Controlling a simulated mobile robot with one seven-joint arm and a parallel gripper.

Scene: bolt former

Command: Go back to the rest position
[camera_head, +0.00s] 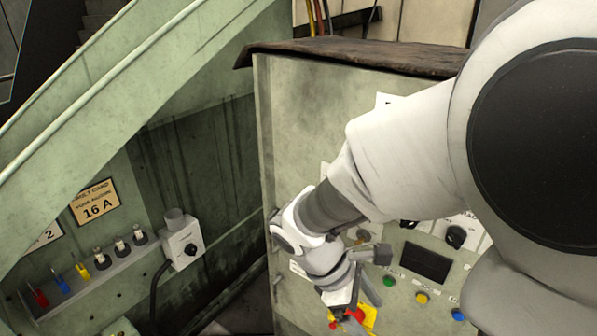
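My white arm reaches in from the right side of the head view and bends down toward the front of a pale green control cabinet (290,110). My gripper (352,308) points down at the lower part of the panel. It is just in front of a red button on a yellow plate (370,318), which it partly covers. I cannot tell whether the gripper touches the button. The fingers are small and overlap the button, so their opening is unclear. I see nothing held in them.
The panel has a green button (389,281), a yellow button (422,297), a blue button (458,314) and a black knob (456,237). At left are a grey switch box (183,243), a fuse shelf (90,275) and a sloping green rail (110,65).

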